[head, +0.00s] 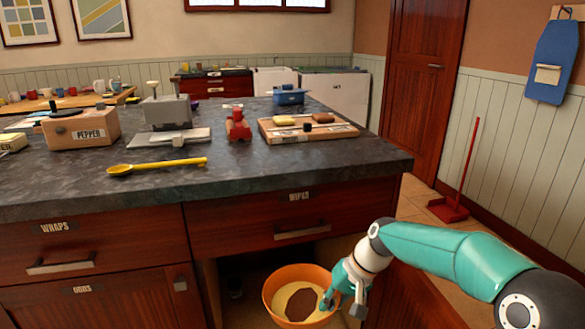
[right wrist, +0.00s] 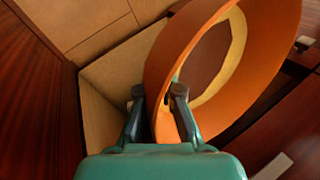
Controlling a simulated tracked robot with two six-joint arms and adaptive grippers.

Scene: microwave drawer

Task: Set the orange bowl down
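The orange bowl (head: 270,290) is at the bottom of the head view, by the open compartment under the WIPES drawer. Its inside looks cream with a dark brown patch; I cannot tell whether that is contents. My right gripper (head: 332,300) is at the bowl's right rim. In the right wrist view, the fingers (right wrist: 158,98) are on either side of the wall of the bowl (right wrist: 168,62), which appears strongly tilted to that camera. I cannot tell whether the bowl's underside touches anything. My left gripper is out of view.
The WIPES drawer (head: 300,215) is shut above the open compartment (head: 238,263). A red dustpan (head: 447,209) stands right.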

